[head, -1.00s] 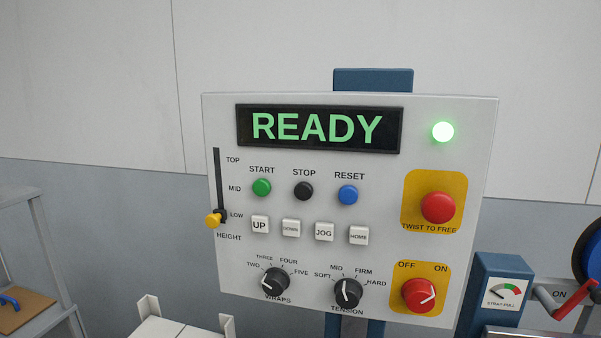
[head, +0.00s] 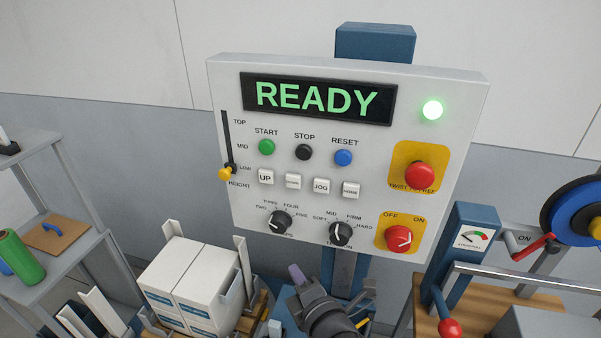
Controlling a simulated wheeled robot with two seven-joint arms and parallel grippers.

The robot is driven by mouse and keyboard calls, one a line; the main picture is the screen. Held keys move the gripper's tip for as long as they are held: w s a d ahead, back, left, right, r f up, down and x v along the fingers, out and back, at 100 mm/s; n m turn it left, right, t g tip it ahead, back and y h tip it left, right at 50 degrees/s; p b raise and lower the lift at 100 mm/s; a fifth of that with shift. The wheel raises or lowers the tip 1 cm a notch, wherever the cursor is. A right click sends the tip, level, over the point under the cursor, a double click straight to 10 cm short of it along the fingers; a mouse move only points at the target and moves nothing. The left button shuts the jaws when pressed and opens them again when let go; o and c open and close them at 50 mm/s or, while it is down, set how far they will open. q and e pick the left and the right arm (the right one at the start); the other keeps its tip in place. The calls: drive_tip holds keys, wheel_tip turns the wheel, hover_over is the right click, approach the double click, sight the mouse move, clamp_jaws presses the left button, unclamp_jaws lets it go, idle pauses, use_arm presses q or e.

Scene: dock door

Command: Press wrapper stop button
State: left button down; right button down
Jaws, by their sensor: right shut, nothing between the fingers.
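The black stop button (head: 303,152) sits on the grey wrapper control panel (head: 400,78), between the green start button (head: 266,146) and the blue reset button (head: 343,157). The display (head: 318,98) reads READY in green, and the round lamp (head: 432,110) is lit green. My right gripper (head: 296,272) is at the bottom middle, below the panel and well apart from the stop button. Its fingers are shut with nothing seen between them. My left gripper is out of view.
A red emergency button (head: 419,173) and a red on/off switch (head: 398,238) are at the panel's right. White boxes (head: 195,280) stand below left. A blue strap-pull post (head: 466,245) and a red-knobbed lever (head: 449,328) are at right. The panel's front is clear.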

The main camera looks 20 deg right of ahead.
sight(297, 150)
wheel_tip(297, 150, up, 19)
drive_tip(key=a+n+t+y+p, duration=0.1)
drive_tip(key=n+t+p, duration=0.3)
drive_tip(key=n, duration=0.1)
drive_tip(key=shift+a+f+n+y, duration=0.15)
drive_tip(key=shift+a+n+y, duration=0.15)
drive_tip(key=shift+a+y, duration=0.1)
drive_tip(key=shift+d, duration=0.1)
drive_tip(key=shift+w+d+b, duration=0.2)
drive_tip(key=shift+w+d, duration=0.6)
drive_tip(key=shift+w, duration=0.4)
drive_tip(key=shift+w+d+b, duration=0.25)
drive_tip(key=shift+w+d, duration=0.55)
drive_tip(key=shift+w, duration=0.45)
drive_tip(key=shift+w+d+b, duration=0.2)
drive_tip(key=shift+w+d, duration=0.6)
drive_tip(key=shift+w, duration=0.4)
drive_tip(key=shift+w, duration=0.1)
drive_tip(key=shift+w+d, duration=0.2)
drive_tip(key=shift+w, duration=0.05)
drive_tip(key=shift+w+d, duration=0.25)
drive_tip(key=shift+w, duration=0.15)
drive_tip(key=shift+s, duration=0.1)
drive_tip(key=shift+s+a, duration=0.45)
drive_tip(key=shift+s, duration=0.2)
